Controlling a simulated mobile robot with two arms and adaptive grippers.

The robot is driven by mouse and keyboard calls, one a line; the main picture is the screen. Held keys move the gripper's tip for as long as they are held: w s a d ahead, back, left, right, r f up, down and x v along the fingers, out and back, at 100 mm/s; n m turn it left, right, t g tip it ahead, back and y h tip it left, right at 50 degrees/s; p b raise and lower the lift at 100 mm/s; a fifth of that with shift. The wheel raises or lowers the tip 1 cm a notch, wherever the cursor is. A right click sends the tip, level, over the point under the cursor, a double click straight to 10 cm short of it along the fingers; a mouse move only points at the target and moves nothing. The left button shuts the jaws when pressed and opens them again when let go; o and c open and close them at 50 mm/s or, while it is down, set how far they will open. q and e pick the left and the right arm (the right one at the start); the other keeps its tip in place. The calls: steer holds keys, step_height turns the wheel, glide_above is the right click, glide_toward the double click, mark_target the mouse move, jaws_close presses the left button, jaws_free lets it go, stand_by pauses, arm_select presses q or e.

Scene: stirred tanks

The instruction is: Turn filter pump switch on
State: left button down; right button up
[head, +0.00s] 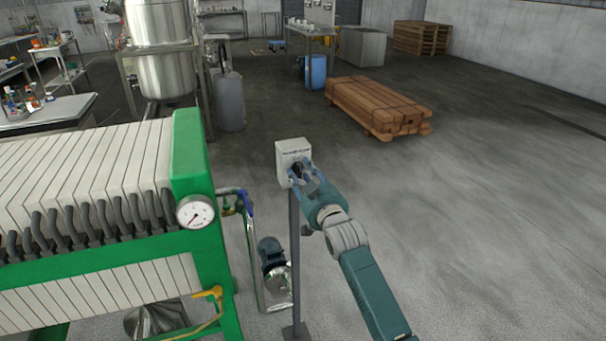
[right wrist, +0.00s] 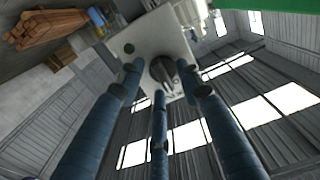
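The filter pump switch is a light grey box (head: 293,156) on top of a thin dark post (head: 295,250). In the right wrist view the box face (right wrist: 148,42) shows a dark rotary knob (right wrist: 163,70) and a small round dark spot. My right gripper (head: 301,172) is at the front of the box. Its three blue fingers (right wrist: 160,84) are spread around the knob, with gaps visible between the side fingertips and the knob. Whether any finger touches the knob is unclear. In the head view the gripper partly hides the knob. My left gripper is in neither view.
A green-framed filter press (head: 190,150) with a pressure gauge (head: 195,212) stands at the left. A pump (head: 272,262) with pipes sits on the floor left of the post. Stacked timber (head: 378,103) lies behind. The floor at the right is clear.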

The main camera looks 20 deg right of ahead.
jaws_close()
steer(key=shift+n, duration=0.3)
steer(key=n+p, duration=0.1)
steer(key=n, duration=0.4)
steer(key=n+p, duration=0.1)
steer(key=n, duration=0.5)
steer(key=shift+a+r+p, duration=0.15)
steer(key=shift+r+p, duration=0.05)
steer(key=shift+p, duration=0.2)
steer(key=n, duration=0.6)
steer(key=shift+a+p, duration=0.15)
steer(key=shift+p, duration=0.15)
steer(key=shift+f+n, duration=0.1)
steer(key=shift+n, duration=0.2)
